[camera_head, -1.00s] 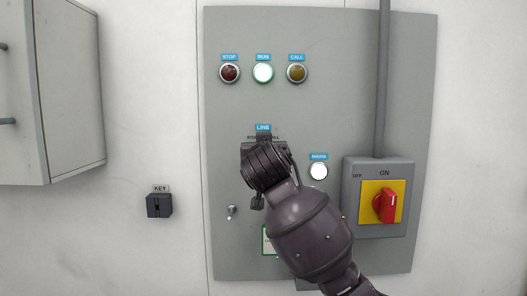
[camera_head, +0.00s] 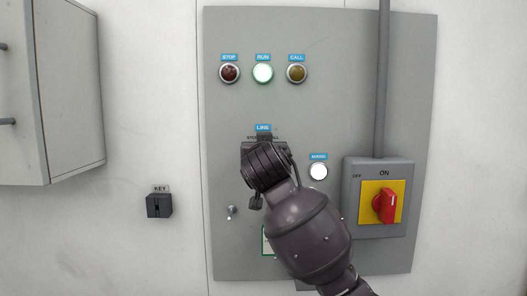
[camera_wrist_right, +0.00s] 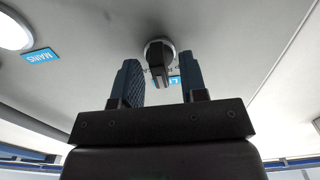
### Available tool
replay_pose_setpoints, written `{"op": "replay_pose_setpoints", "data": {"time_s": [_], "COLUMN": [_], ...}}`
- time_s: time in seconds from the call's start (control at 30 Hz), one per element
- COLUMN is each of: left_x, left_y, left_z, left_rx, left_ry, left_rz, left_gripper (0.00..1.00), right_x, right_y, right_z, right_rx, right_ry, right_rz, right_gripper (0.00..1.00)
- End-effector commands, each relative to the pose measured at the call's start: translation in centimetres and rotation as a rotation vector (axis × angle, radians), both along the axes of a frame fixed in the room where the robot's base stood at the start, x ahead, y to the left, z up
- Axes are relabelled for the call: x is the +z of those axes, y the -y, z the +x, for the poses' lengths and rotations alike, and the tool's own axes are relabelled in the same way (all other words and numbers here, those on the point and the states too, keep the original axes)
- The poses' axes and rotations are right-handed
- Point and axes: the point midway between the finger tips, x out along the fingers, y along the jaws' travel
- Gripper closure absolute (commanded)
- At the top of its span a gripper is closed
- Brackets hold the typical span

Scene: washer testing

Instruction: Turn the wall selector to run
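The line selector (camera_wrist_right: 159,58) is a dark knob on a round metal collar, seen in the right wrist view just beyond my fingertips. Its blue LINE label (camera_head: 263,128) shows in the head view, where my right wrist hides the knob. My right gripper (camera_wrist_right: 164,75) is open. Its two fingers stand apart on either side of the knob's line, with a gap to each side; I cannot tell how deep the knob sits between them. The RUN lamp (camera_head: 263,72) glows pale green-white. The STOP lamp (camera_head: 229,72) is dark red. My left gripper is not in view.
The grey panel (camera_head: 330,110) also bears a dull amber CALL lamp (camera_head: 297,72), a lit white MAINS lamp (camera_head: 318,171) and a red rotary switch (camera_head: 385,205) on yellow. A black key box (camera_head: 159,205) and a grey cabinet (camera_head: 70,95) are at the left.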

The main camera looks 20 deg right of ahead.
Motion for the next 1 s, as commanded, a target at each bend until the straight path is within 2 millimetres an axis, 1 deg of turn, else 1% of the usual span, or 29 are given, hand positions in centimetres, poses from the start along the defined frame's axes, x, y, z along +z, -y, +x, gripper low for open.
{"op": "replay_pose_setpoints", "data": {"time_s": [0.17,0.27,0.5,0.63,0.8,1.0], "left_x": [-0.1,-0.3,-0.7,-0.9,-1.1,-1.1], "left_y": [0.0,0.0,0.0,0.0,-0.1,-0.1], "left_z": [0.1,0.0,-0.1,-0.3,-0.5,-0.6], "left_rx": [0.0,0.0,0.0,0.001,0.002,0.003], "left_ry": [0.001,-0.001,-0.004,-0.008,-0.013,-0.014], "left_rz": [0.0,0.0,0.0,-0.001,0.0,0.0], "left_gripper": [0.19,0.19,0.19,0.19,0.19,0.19], "right_x": [-0.1,-0.1,-0.1,-0.1,0.0,0.0], "right_y": [-0.4,-0.8,-2.0,-2.5,-2.9,-3.0], "right_z": [-1.1,-2.5,-6.8,-8.6,-10.0,-10.4], "right_rx": [0.002,0.003,0.003,0.002,0.001,0.0], "right_ry": [0.001,0.002,0.003,0.001,0.0,0.0], "right_rz": [0.0,0.003,0.002,0.003,0.001,0.0], "right_gripper": [0.61,0.61,0.61,0.61,0.61,0.61]}}
